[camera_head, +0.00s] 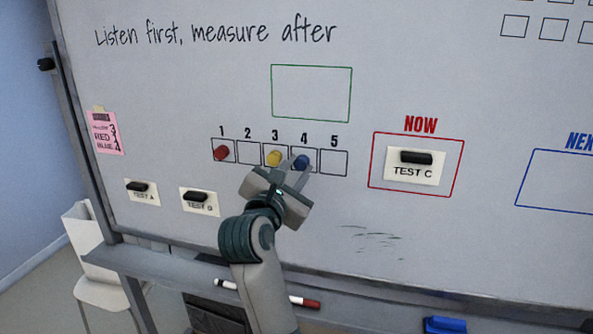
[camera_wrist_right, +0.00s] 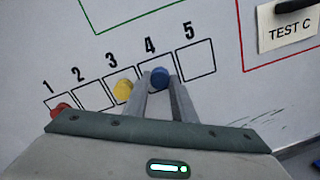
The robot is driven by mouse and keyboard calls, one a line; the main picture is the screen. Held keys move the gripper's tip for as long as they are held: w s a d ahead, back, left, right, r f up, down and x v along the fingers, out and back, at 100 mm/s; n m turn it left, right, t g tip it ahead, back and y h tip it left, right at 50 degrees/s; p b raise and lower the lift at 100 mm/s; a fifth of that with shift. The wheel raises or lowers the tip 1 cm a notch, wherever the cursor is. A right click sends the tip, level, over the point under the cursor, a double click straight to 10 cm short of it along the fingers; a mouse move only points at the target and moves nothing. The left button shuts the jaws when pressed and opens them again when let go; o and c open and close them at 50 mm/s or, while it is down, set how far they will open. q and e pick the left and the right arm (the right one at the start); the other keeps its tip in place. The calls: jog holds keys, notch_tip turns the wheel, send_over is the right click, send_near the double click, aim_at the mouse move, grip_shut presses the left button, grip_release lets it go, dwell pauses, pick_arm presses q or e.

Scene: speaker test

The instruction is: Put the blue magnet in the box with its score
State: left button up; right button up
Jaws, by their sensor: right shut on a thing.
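The blue magnet (camera_head: 301,162) is on the whiteboard at the box numbered 4 (camera_head: 315,168), in a row of boxes numbered 1 to 5. My right gripper (camera_head: 297,168) reaches up from below and is shut on the blue magnet; its fingers also show on both sides of the magnet (camera_wrist_right: 160,76) in the right wrist view. The yellow magnet (camera_head: 273,158) is in box 3 and the red magnet (camera_head: 221,153) in box 1. Boxes 2 and 5 (camera_head: 333,163) are empty. A pink note (camera_head: 104,132) at the left names colours with numbers, the digits hard to read. My left gripper is not in view.
TEST C (camera_head: 413,174) hangs in the red NOW frame. TEST A (camera_head: 143,194) and TEST B (camera_head: 199,204) hang below the boxes at the left. The tray below holds a red-capped marker (camera_head: 305,302) and a blue item (camera_head: 444,325). An empty green frame (camera_head: 311,67) is above.

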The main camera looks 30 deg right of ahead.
jog(key=shift+w+d, duration=0.2)
dwell(0.3)
jog(key=o, duration=1.4)
jog(key=shift+c, duration=0.2)
jog(key=shift+s+a, duration=0.1)
jog(key=shift+a, duration=0.05)
jog(key=b+v, duration=0.1)
jog(key=v, duration=0.5)
jog(key=shift+s+a, duration=0.15)
jog(key=shift+s, duration=0.3)
jog(key=shift+r, duration=0.1)
